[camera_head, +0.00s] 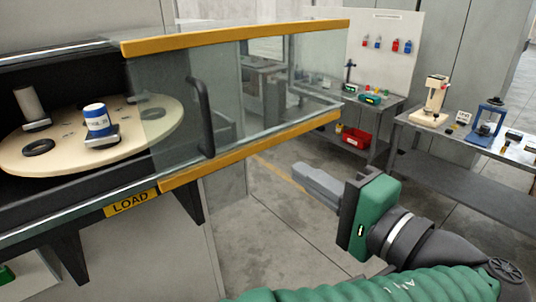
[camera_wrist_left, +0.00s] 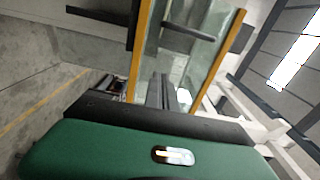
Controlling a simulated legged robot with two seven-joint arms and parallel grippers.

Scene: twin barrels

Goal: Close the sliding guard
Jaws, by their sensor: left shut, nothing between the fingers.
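The sliding guard (camera_head: 270,85) is a clear panel between two yellow rails. It sticks out to the right past the machine opening, leaving the left of the opening uncovered. Its black upright bar handle (camera_head: 202,117) is near the panel's left end. My left gripper (camera_head: 308,182) is green with grey fingers, shut and empty. It is right of and below the handle, apart from the guard in the picture. In the left wrist view the guard's handle (camera_wrist_left: 188,32) shows beyond the shut fingers (camera_wrist_left: 162,90). My right gripper is in neither view.
Behind the opening, a round turntable (camera_head: 70,150) carries a blue-labelled container (camera_head: 97,120) and a grey cylinder (camera_head: 29,103). A LOAD label (camera_head: 131,203) is below. Workbenches (camera_head: 465,145) with tools and a red bin (camera_head: 356,137) stand behind at right. Open floor lies below the guard.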

